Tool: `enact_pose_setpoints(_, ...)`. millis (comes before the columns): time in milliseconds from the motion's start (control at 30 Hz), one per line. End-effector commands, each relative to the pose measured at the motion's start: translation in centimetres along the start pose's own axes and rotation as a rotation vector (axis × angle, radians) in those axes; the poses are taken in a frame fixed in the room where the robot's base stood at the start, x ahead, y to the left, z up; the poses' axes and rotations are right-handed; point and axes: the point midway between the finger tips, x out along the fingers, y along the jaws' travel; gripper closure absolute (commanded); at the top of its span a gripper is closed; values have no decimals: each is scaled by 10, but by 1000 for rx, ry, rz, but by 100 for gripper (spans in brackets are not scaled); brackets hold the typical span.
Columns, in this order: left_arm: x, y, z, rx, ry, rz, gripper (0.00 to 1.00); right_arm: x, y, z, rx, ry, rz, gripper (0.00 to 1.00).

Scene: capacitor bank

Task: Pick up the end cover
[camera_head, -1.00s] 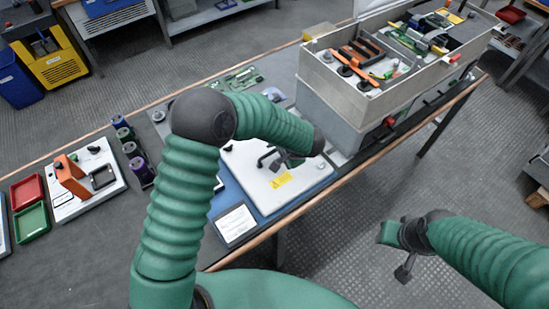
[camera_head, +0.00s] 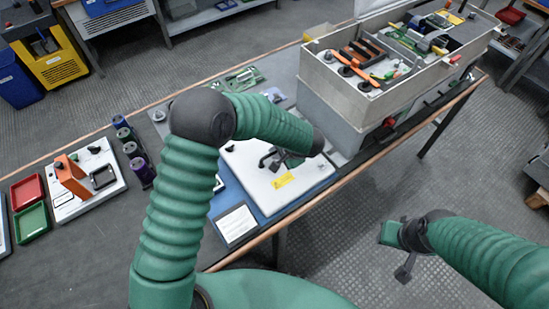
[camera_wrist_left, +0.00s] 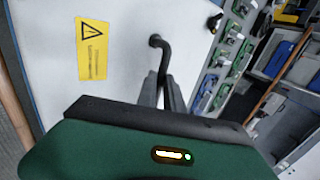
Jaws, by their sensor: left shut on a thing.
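The end cover (camera_head: 250,165) is a flat white panel with a black bar handle and a yellow warning label. It lies on the blue mat on the bench in the head view. It also fills the upper left of the left wrist view (camera_wrist_left: 125,85). My left gripper (camera_head: 280,161) is over the cover, shut on its black handle (camera_wrist_left: 158,45). The fingers hide part of the handle. Whether the cover touches the mat I cannot tell. My right gripper (camera_head: 403,255) hangs off the bench's front side, away from the cover; its finger opening is unclear.
A large grey open box (camera_head: 365,105) with parts and orange-handled tools stands right of the cover. Left are dark cylinders (camera_head: 135,155), a white fixture board (camera_head: 85,180) with an orange block, and red (camera_head: 27,192) and green (camera_head: 31,221) trays. A paper card (camera_head: 236,224) lies in front.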

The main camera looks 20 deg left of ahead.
Motion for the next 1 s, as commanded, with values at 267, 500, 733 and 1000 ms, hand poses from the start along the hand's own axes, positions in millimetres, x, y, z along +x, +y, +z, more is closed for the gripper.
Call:
enact_pose_setpoints(267,0,-1,0,-1,0,-2,100,0,0,0,0,0,0,64)
enact_pose_setpoints(500,0,-1,0,-1,0,-2,100,0,0,0,0,0,0,64)
enact_pose_setpoints(733,0,-1,0,-1,1,-2,100,0,0,0,0,0,0,64)
enact_pose_setpoints(1000,-6,-5,-1,-2,2,-5,100,-1,0,0,0,0,0,64)
